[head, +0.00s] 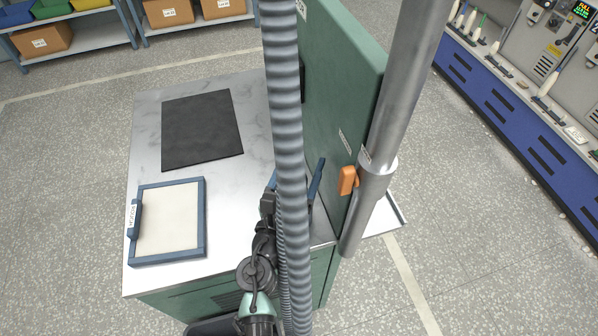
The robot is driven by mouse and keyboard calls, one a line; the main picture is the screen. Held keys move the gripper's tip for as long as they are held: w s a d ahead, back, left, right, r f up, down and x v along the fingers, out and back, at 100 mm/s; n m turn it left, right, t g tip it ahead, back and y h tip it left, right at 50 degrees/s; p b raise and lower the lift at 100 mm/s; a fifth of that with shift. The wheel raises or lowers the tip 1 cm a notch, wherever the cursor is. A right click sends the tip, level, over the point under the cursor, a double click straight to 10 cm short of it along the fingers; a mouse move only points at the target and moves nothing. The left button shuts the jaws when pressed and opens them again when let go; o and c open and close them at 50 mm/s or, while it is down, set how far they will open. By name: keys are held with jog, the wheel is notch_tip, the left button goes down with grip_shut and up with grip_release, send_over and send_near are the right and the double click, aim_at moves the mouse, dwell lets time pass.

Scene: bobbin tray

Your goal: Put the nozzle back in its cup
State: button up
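I cannot pick out the nozzle or its cup for certain in the head view. A thick grey ribbed hose (284,120) runs down the middle, close to the camera, and hides part of the bench. A metal pipe (400,90) with a wider collar (377,168) stands to its right. An orange part (347,180) sits against the collar. My black arm reaches up beside the hose. My gripper (268,203) is mostly hidden there, and its fingers do not show clearly. Dark blue bars (316,180) show beside the hose; what they belong to is unclear.
A metal bench top (145,170) carries a black mat (200,130) and a blue-framed pale tray (171,222), with clear metal between them. A green upright panel (335,90) bounds the bench at right. Shelves with boxes stand far left; a blue machine (515,125) stands far right.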

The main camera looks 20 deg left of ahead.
aim_at(295, 180)
jog(key=f, duration=0.2)
jog(key=s+f, duration=0.1)
jog(key=shift+a+g, duration=0.3)
jog(key=shift+a, duration=0.1)
jog(key=shift+s, duration=0.2)
jog(key=s+b, duration=0.1)
jog(key=s, duration=1)
jog(key=shift+d+r+b, duration=0.2)
jog(key=shift+r+b, duration=0.1)
jog(key=shift+r, duration=0.05)
jog(key=shift+f, duration=0.1)
